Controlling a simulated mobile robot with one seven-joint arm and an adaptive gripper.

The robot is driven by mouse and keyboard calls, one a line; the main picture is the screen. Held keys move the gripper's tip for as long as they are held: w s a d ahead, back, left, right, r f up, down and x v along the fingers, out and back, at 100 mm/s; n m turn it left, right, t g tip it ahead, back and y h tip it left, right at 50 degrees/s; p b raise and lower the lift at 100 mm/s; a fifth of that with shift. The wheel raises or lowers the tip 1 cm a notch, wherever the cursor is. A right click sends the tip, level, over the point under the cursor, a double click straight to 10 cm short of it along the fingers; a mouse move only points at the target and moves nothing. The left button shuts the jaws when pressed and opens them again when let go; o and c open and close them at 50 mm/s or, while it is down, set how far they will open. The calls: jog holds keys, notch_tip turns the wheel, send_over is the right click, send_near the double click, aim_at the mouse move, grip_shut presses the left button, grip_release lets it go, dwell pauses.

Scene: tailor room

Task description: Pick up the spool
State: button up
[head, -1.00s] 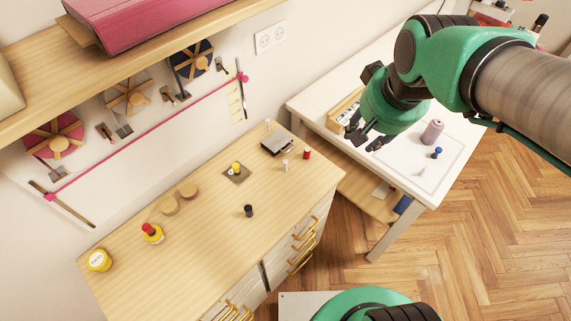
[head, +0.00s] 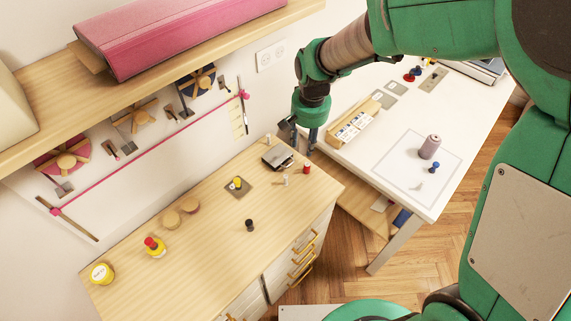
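Several spools are in view, and the frames do not show which one is meant. A small red spool (head: 307,168), a white one (head: 285,181) and a black one (head: 249,225) stand upright on the wooden counter (head: 205,245). A yellow spool (head: 238,183) stands on a dark square there. A larger mauve spool (head: 429,147) stands on the white table (head: 385,180). My gripper (head: 303,145) points down above the counter's back right end, above and behind the red spool. Its fingers look apart, with nothing seen between them.
A grey metal box (head: 278,157) is close below my gripper. A wooden card box (head: 353,125) sits on the white table to its right. The shelf (head: 45,120) overhangs the back wall.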

jog(key=g, duration=0.1)
send_over(286, 179)
jog(key=w, duration=0.1)
notch_tip(286, 179, down, 11)
jog(key=shift+f+p, duration=0.2)
jog(key=shift+p, duration=0.25)
jog(key=shift+f+b, duration=0.35)
jog(key=shift+f, duration=3.95)
jog(key=shift+f, duration=0.1)
jog(key=shift+f+b, duration=0.3)
jog(key=shift+f, duration=2.2)
jog(key=shift+c, duration=0.2)
jog(key=c, duration=0.7)
